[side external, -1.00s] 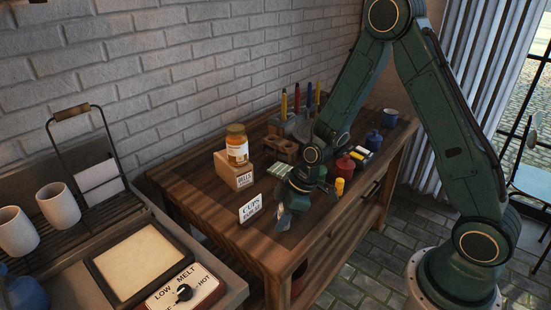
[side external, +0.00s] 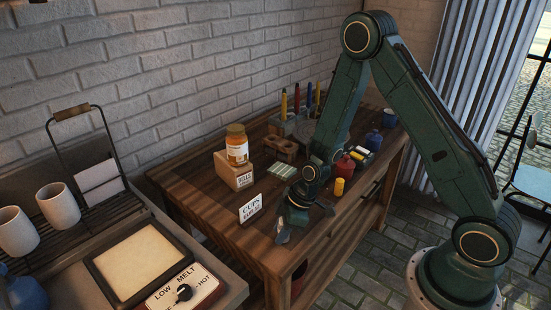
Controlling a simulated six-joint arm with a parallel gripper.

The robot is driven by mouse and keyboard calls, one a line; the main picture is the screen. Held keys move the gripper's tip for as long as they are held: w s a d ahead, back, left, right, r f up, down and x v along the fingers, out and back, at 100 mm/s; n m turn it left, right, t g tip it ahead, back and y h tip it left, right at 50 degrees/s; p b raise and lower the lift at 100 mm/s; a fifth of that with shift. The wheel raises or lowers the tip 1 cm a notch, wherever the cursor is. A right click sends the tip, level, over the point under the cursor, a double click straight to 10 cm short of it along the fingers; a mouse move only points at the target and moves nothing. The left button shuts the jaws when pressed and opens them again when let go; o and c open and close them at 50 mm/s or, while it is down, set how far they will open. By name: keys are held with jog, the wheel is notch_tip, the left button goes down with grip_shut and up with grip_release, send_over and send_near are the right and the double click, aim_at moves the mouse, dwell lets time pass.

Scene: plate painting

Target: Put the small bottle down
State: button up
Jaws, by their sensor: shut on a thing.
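A red bottle (side external: 345,166), a small yellow bottle (side external: 339,187) and a dark blue bottle (side external: 373,141) stand on the table to the right of my gripper.
The table (side external: 215,212) is bare left of the sign. An orange jar (side external: 237,150) stands on a wooden "BELLS" box (side external: 233,176) behind. A wooden holder (side external: 281,148), several upright coloured tools (side external: 297,100) and a blue mug (side external: 390,118) stand farther back. A melt plate (side external: 140,262) lies at left.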

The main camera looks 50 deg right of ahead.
jog(key=shift+f, duration=0.1)
jog(key=o, duration=1)
jog(key=shift+v, duration=6.15)
